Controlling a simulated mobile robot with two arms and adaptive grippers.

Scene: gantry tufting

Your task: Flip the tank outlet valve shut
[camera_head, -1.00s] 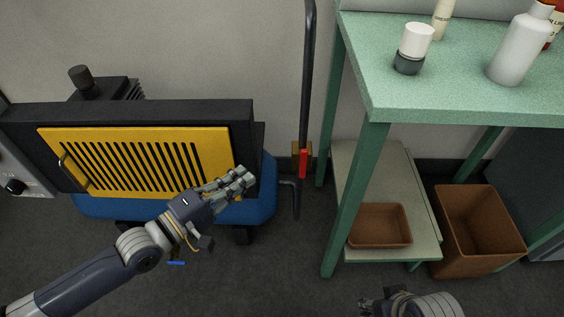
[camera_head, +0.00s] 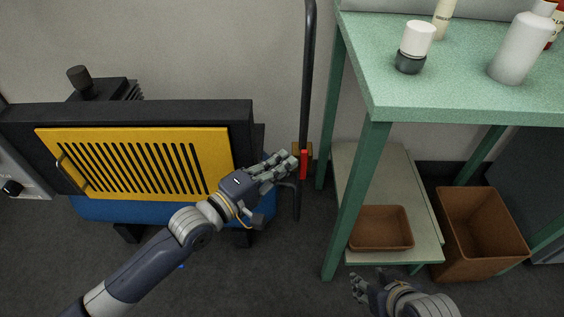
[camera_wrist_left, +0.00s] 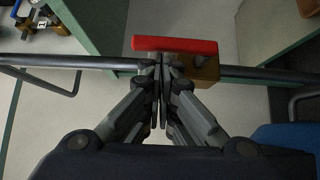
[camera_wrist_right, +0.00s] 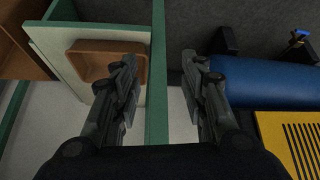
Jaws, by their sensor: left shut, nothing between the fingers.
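The valve has a red lever (camera_head: 304,165) and a brass body on a dark upright pipe (camera_head: 308,75). The lever lies along the pipe; in the left wrist view the red lever (camera_wrist_left: 175,45) runs parallel to it, beside the brass body (camera_wrist_left: 207,68). My left gripper (camera_head: 293,162) is shut and empty, its fingertips right at the valve. In the left wrist view its fingertips (camera_wrist_left: 160,62) overlap the lever's lower edge; I cannot tell whether they touch. My right gripper (camera_head: 360,284) is open and empty, low in front of the green table. The blue tank (camera_head: 262,207) is partly hidden.
A black unit with a yellow slatted panel (camera_head: 130,163) stands above the tank at left. A brown bin (camera_head: 482,232) stands further right.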

